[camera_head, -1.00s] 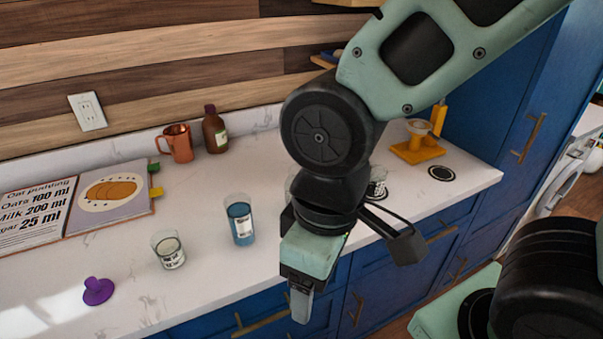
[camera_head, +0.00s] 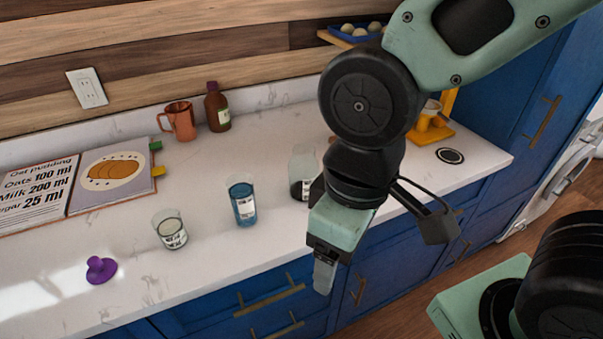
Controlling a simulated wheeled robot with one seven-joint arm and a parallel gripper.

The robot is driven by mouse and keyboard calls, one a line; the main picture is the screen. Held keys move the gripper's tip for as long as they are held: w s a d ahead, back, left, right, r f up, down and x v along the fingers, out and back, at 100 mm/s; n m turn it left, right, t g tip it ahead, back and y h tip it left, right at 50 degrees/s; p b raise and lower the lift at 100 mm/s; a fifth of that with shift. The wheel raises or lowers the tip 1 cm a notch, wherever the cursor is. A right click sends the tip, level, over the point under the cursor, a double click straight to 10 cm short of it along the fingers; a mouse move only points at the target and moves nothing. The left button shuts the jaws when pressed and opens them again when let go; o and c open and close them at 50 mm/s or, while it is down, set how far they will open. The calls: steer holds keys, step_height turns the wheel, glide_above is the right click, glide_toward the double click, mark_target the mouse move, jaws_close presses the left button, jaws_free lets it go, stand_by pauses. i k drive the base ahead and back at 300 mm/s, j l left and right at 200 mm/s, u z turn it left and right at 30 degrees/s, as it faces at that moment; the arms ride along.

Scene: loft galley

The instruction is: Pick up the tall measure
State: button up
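Three clear measuring glasses with printed labels show on the white counter. A short one with pale contents (camera_head: 170,230) stands at the left. A taller one with blue contents (camera_head: 242,203) stands in the middle. Another tall one, clear above and dark at the bottom (camera_head: 301,172), stands right of it, partly hidden by my arm. I cannot tell for certain which is the tall measure. My gripper (camera_head: 324,278) points down in front of the counter's front edge, apart from the glasses. Its fingers overlap in this view, so the opening is hidden.
A purple knobbed item (camera_head: 101,270) lies front left. A recipe book (camera_head: 110,180), copper mug (camera_head: 179,121) and brown bottle (camera_head: 217,108) are at the back. A yellow stand (camera_head: 432,132) and dark round disc (camera_head: 450,156) are at the right. Blue drawers (camera_head: 270,300) are below.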

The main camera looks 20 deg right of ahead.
mark_target(240, 187)
steer(key=k+j+u, duration=0.1)
steer(key=u, duration=0.25)
steer(key=j+u, duration=0.35)
